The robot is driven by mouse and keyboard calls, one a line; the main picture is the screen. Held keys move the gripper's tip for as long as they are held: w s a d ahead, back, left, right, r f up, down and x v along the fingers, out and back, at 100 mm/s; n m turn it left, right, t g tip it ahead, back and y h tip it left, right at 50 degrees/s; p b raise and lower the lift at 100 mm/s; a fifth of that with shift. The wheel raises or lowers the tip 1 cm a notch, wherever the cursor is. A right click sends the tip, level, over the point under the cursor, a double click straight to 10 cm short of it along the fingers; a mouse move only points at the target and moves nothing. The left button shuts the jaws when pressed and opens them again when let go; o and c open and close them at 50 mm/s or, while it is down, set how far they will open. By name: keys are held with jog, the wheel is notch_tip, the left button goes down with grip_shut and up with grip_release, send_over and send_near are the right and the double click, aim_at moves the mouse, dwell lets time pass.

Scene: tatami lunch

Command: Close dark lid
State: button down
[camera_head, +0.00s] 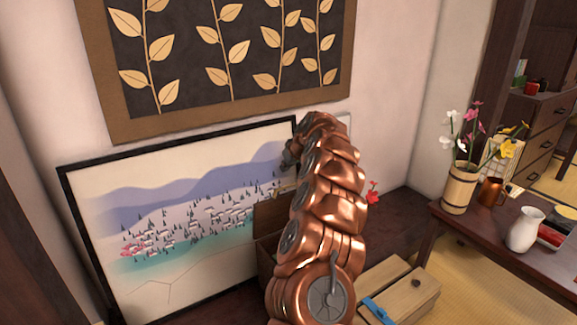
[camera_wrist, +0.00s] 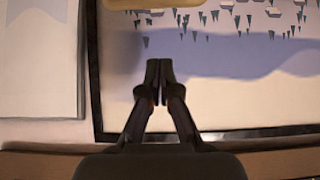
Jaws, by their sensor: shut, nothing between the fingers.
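A brown box with a raised lid (camera_head: 270,215) stands in front of the framed landscape picture. The lid is tilted up, and my arm hides the right part of it and of the box (camera_head: 266,249). My gripper (camera_wrist: 159,70) is shut and empty, with its fingertips together in front of the picture in the wrist view. In the head view the arm reaches up over the box, and its end is by the picture's right side, above the lid. A tan edge (camera_wrist: 150,4) shows at the top of the wrist view; I cannot tell whether it is the lid.
The landscape picture (camera_head: 180,220) leans on the wall, under a leaf panel (camera_head: 225,60). A light wooden box (camera_head: 400,288) with a blue item (camera_head: 377,310) lies right of my arm. A low table (camera_head: 490,230) at right holds a flower vase (camera_head: 459,188) and white jug (camera_head: 525,230).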

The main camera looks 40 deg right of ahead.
aim_at(286, 193)
jog(key=shift+f+b, duration=1.3)
jog(key=shift+f, duration=1.7)
